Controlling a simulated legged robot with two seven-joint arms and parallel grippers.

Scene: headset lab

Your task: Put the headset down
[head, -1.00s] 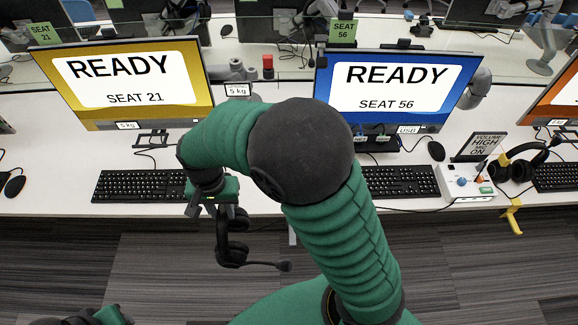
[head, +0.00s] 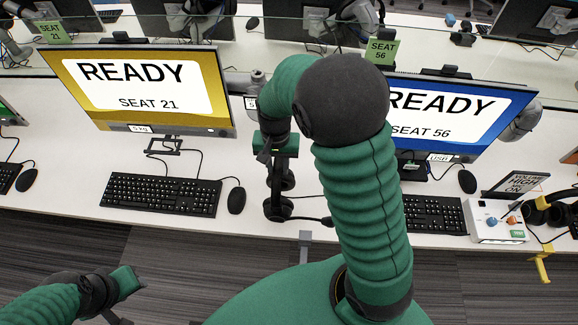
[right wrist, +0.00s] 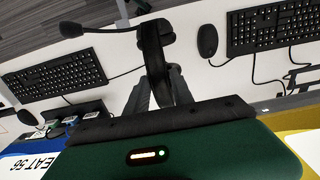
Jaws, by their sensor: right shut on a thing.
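A black headset (head: 279,207) with a boom microphone hangs from my right gripper (head: 268,157) in the head view. It is in front of the white desk (head: 75,190) near its front edge, right of the mouse of seat 21. I cannot tell whether it touches the desk. In the right wrist view, the gripper fingers (right wrist: 162,88) are shut on the headset's band (right wrist: 154,45), and the microphone boom points left. My left gripper (head: 118,318) is low at the left, partly cut off, and its jaws cannot be made out.
A keyboard (head: 161,194) and mouse (head: 237,200) lie left of the headset. A grey hook (head: 305,242) sits on the desk's front edge. At the right are a control box (head: 496,222), another headset (head: 545,211) and a yellow hook (head: 541,264). Monitors stand behind.

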